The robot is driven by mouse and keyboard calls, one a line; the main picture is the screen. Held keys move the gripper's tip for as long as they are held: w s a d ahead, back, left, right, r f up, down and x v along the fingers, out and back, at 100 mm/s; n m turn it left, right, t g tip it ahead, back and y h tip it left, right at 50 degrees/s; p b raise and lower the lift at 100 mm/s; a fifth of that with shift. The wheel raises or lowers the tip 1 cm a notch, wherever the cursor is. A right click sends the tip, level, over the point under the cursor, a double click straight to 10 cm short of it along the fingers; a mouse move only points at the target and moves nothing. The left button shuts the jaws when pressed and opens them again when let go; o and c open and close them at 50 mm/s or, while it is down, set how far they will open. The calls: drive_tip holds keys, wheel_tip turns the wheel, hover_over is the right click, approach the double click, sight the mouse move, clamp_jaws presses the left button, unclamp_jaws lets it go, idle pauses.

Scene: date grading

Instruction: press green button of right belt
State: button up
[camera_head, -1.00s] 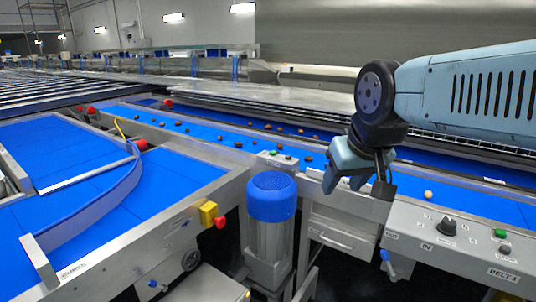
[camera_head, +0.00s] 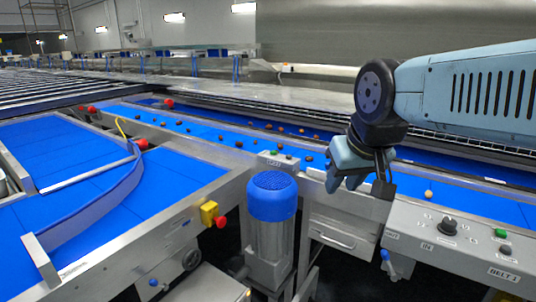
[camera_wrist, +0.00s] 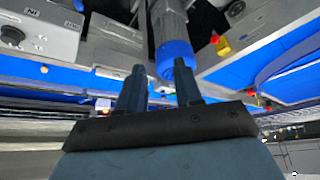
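A grey control panel labelled BELT-1 (camera_head: 470,262) stands at the right, with a green button (camera_head: 500,233), a dark button below it and a black knob (camera_head: 447,226). Part of this panel with the knob (camera_wrist: 12,36) shows upside down in the wrist view. My gripper (camera_head: 343,186) hangs in the air left of the panel, apart from the green button. In the wrist view my gripper (camera_wrist: 160,68) has its two fingers apart with nothing between them.
A blue-capped motor (camera_head: 272,197) stands below and left of my gripper. A red stop button on a yellow box (camera_head: 209,213) sits on the left belt frame. Dates lie on the blue belt (camera_head: 200,131) behind. A pale round item (camera_head: 428,194) lies behind the BELT-1 panel.

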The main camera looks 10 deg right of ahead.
clamp_jaws()
idle(1.1)
